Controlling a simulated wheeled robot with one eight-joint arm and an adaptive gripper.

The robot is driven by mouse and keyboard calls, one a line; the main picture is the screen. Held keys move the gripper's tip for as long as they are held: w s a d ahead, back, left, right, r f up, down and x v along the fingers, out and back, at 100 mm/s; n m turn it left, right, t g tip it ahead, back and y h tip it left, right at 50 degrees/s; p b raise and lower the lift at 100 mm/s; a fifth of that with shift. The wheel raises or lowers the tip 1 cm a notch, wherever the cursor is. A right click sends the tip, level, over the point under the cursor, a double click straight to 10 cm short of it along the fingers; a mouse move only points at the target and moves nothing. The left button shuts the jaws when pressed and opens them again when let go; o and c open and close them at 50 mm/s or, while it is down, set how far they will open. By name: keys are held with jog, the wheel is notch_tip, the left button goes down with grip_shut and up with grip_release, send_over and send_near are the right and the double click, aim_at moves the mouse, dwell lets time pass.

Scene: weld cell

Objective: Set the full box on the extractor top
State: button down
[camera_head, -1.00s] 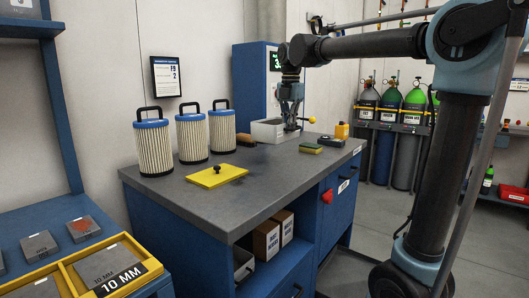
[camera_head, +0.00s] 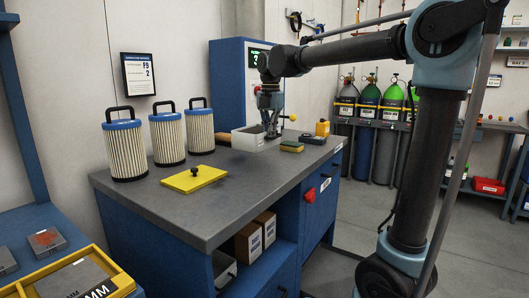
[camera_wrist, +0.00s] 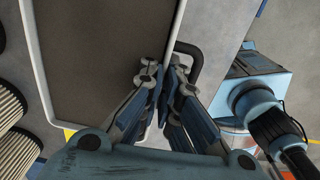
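The full box (camera_head: 240,143) is an open white box on the far part of the workbench top, with dark grey-brown fill. In the wrist view its pale rim (camera_wrist: 38,75) and fill take up the upper left. My gripper (camera_wrist: 166,80) is at the box's right side, its fingers close together around the rim beside a dark curved handle (camera_wrist: 198,62). They appear shut on it, though the contact is partly hidden. The box looks level; I cannot tell whether it is clear of the bench. A blue cabinet with a lit display (camera_head: 228,85), possibly the extractor, stands behind.
Gas cylinders (camera_head: 367,130) stand at the back right. The bench's front middle is clear.

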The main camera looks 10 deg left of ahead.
aim_at(269, 148)
jog(key=shift+f, duration=3)
jog(key=c, duration=1.8)
grip_release()
jog(key=shift+f, duration=0.1)
notch_tip(269, 148, up, 12)
jog(key=shift+d, duration=0.15)
